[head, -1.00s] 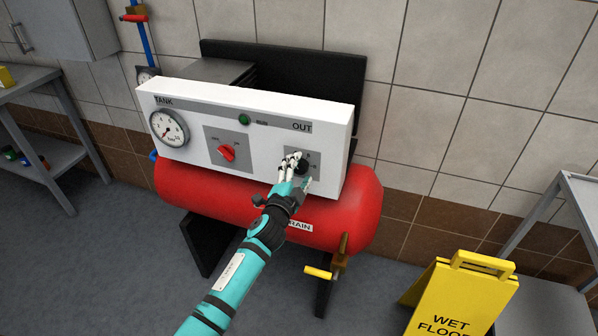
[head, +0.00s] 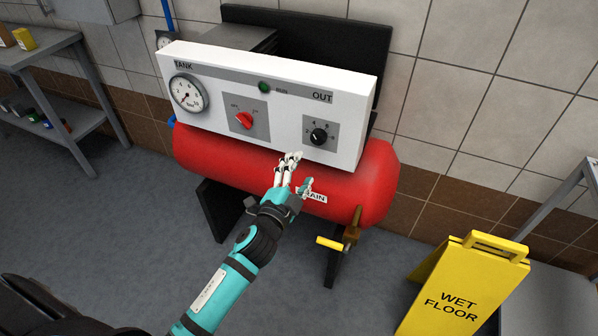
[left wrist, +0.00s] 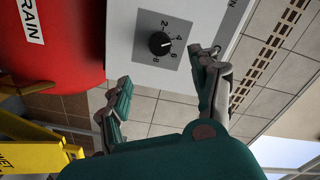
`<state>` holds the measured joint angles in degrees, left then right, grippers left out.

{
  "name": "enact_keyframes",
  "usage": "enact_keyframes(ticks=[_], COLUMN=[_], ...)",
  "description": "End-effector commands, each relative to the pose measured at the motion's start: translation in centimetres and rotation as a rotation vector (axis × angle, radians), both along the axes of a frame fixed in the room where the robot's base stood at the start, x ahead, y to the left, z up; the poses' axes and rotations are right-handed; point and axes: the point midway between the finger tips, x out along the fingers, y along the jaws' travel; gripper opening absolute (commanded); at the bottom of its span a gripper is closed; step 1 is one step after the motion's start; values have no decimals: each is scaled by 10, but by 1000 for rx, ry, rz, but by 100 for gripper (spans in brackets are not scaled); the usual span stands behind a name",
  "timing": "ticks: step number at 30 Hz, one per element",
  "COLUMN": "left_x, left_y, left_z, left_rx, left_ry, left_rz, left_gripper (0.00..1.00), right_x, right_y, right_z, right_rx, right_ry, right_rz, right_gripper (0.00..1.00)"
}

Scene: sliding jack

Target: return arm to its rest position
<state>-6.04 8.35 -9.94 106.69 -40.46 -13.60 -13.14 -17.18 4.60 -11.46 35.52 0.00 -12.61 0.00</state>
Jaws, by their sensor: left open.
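My left gripper (head: 297,174) is open and empty in the head view, in front of the red tank, below and left of the black OUT knob. The black OUT knob (head: 319,136) sits on a grey square plate with numbers at the right of the white panel (head: 290,99). In the left wrist view the gripper fingers (left wrist: 165,85) stand apart, with the knob (left wrist: 159,43) showing beyond them, clear of both. My right gripper is not in view.
The red tank (head: 364,180) carries a DRAIN label and a yellow-handled valve (head: 330,243) at its lower right. A yellow wet floor sign (head: 462,290) stands at right. Metal tables stand at the left (head: 60,57) and right edges. Grey floor is open at left.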

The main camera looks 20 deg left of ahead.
Motion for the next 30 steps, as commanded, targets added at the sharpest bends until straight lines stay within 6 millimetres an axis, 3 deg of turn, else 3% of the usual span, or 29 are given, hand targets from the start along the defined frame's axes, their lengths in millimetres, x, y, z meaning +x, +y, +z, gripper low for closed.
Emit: enact_keyframes(ticks=[14,17,20,23,26,30], left_x=[0,-1,-5,-18,-43,-96], left_y=[0,0,1,4,6,10], left_z=[0,-15,-58,-125,-198,-293], left_rx=[-1,-13,-53,-117,-194,-298], left_ry=[1,30,117,254,406,615], left_rz=[1,1,5,19,46,105], left_gripper=[63,63,63,63,63,63], right_x=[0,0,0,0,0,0], right_y=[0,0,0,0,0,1], right_z=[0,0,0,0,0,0], right_rx=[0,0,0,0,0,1], right_ry=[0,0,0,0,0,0], right_rz=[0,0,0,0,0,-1], right_gripper=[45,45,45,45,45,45])
